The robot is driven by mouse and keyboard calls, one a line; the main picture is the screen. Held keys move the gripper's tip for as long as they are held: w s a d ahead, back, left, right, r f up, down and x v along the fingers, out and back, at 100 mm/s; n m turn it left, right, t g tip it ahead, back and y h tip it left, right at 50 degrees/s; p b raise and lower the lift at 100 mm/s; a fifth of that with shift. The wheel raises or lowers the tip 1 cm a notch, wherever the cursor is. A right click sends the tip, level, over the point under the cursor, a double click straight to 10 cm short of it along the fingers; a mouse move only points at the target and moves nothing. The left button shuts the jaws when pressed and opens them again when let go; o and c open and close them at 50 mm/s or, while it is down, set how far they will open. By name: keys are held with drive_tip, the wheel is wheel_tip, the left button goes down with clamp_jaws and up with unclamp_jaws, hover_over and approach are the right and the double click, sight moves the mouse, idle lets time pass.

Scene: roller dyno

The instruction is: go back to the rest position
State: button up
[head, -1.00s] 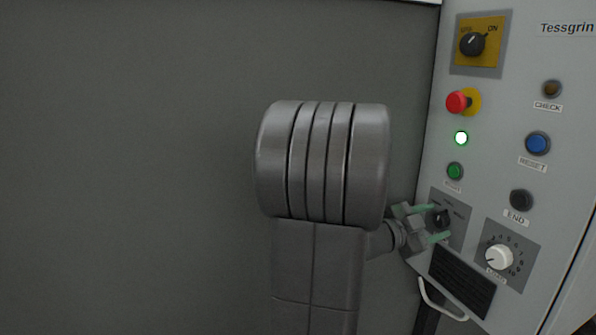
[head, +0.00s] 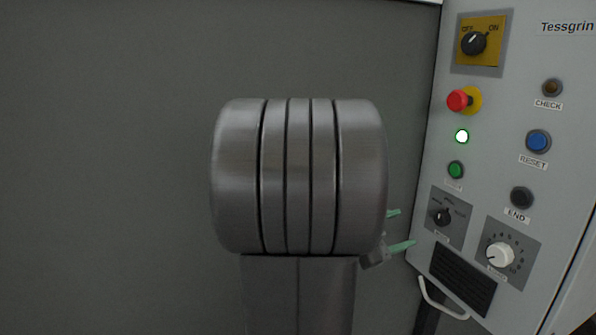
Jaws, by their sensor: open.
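My gripper (head: 400,229) shows only by its two green fingertips and a bit of its body, just right of my large grey arm link. The fingertips are apart with nothing between them. They point right, toward the control panel (head: 520,185), and stand clear of its black selector knob (head: 442,217). The rest of the gripper is hidden behind my arm.
A white handle (head: 440,303) hangs below. A plain grey wall (head: 110,170) fills the left.

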sight(438, 217)
drive_tip(key=x, duration=1.1)
drive_tip(key=shift+d+f+p, duration=0.1)
drive_tip(key=shift+d+p, duration=0.2)
drive_tip(key=shift+d, duration=0.05)
drive_tip(key=shift+n+p, duration=0.5)
drive_tip(key=shift+p, duration=0.15)
drive_tip(key=shift+a+r+n+p, duration=0.15)
drive_tip(key=shift+r+n+p, duration=0.15)
drive_tip(key=shift+n+p, duration=0.7)
drive_tip(key=n+p, duration=0.4)
drive_tip(key=n, duration=0.1)
drive_tip(key=shift+n, duration=0.3)
drive_tip(key=b+v, duration=0.1)
drive_tip(key=v, duration=0.8)
drive_tip(key=shift+a+f+b, duration=0.25)
drive_tip(key=shift+f+b, duration=0.05)
